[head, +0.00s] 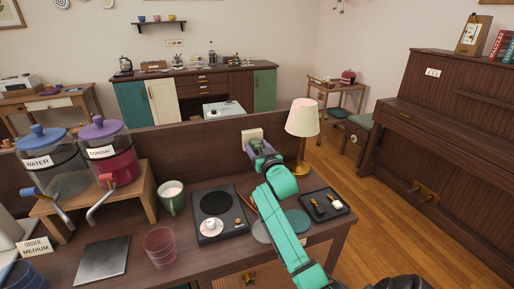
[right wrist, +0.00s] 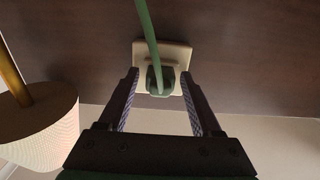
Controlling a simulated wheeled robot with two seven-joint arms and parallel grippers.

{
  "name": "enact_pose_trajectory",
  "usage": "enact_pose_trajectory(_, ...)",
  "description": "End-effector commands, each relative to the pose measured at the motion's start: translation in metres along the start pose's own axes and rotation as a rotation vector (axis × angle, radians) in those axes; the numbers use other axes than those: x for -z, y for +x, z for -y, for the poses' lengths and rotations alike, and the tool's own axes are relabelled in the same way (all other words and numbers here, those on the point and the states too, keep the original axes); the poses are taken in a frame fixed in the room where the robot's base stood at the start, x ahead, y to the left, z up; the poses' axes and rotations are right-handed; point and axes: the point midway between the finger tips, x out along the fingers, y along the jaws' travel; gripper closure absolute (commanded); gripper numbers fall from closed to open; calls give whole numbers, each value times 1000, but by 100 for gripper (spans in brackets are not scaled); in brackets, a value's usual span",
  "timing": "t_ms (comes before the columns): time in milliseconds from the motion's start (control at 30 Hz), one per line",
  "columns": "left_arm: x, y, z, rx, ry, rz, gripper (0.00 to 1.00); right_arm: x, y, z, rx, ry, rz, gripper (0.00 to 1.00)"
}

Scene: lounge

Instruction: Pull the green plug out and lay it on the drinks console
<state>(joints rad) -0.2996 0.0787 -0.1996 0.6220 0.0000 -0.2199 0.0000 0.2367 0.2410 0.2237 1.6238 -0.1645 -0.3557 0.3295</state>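The green plug (right wrist: 160,80) sits in a cream wall socket (right wrist: 176,54), with its green cord running up and out of the right wrist view. The socket also shows in the head view (head: 252,134), on the raised back panel of the dark wooden drinks console (head: 215,265). There the plug is hidden behind my gripper. My right gripper (head: 258,148) is at the socket. In the right wrist view its fingers (right wrist: 161,84) are spread, one on each side of the plug, with gaps between. My left gripper is not in view.
A lamp (head: 303,118) stands just right of my gripper. The console also holds a hot plate (head: 218,205), a green mug (head: 172,197), a reddish cup (head: 160,245), a small black tray (head: 325,204) and two drink dispensers (head: 108,152). Some bare wood shows at the front.

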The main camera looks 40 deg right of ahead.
Motion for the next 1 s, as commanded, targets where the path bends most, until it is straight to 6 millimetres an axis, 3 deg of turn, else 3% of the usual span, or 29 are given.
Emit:
enact_pose_trajectory(33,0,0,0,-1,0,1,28,0,0,0,0,0,0,57)
enact_pose_trajectory(133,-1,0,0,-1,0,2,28,0,0,0,0,0,0,95)
enact_pose_trajectory(167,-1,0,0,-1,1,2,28,0,0,0,0,0,0,100)
enact_pose_trajectory(1000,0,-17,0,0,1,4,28,1,-23,0,0,0,1,100)
